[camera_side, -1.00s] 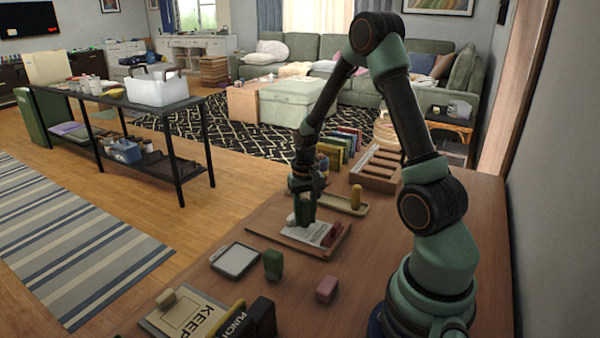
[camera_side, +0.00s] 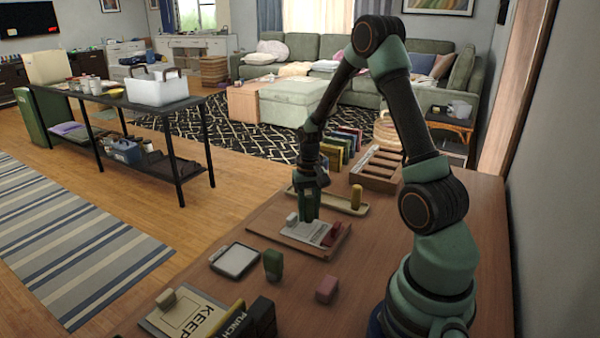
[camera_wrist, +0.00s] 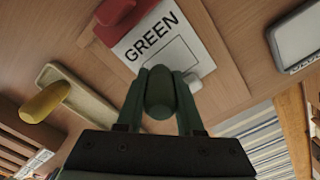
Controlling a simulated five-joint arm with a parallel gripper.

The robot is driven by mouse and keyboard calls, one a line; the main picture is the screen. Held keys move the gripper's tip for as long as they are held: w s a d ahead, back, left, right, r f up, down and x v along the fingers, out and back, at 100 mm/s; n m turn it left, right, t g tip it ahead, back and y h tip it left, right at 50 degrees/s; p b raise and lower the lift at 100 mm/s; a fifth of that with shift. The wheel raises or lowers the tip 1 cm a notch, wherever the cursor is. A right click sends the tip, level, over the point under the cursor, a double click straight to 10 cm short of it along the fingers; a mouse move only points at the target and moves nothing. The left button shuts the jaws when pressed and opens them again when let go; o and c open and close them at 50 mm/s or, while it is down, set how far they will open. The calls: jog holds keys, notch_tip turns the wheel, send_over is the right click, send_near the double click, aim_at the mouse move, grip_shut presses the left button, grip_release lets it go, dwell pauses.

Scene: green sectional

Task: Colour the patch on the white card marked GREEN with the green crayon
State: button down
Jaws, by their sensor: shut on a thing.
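The white card marked GREEN (camera_wrist: 137,60) lies on a wooden board (camera_side: 277,236), and the card also shows in the side view (camera_side: 302,234). Its patch is an outlined square (camera_wrist: 172,60); the part I see looks white, and its lower part is hidden behind my gripper. My gripper (camera_wrist: 160,85) is shut on the green crayon (camera_wrist: 160,100), seen end-on between the fingers. In the side view my gripper (camera_side: 311,211) points down over the card. I cannot tell whether the crayon's tip touches the card.
A red block (camera_wrist: 115,12) and a small white block (camera_side: 292,218) sit at the card's edges. Behind is a tray (camera_wrist: 85,108) with a yellow piece (camera_wrist: 45,102).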

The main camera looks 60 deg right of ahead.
jog(key=shift+d, duration=1.25)
notch_tip(320, 180, up, 6)
jog(key=shift+r, duration=0.25)
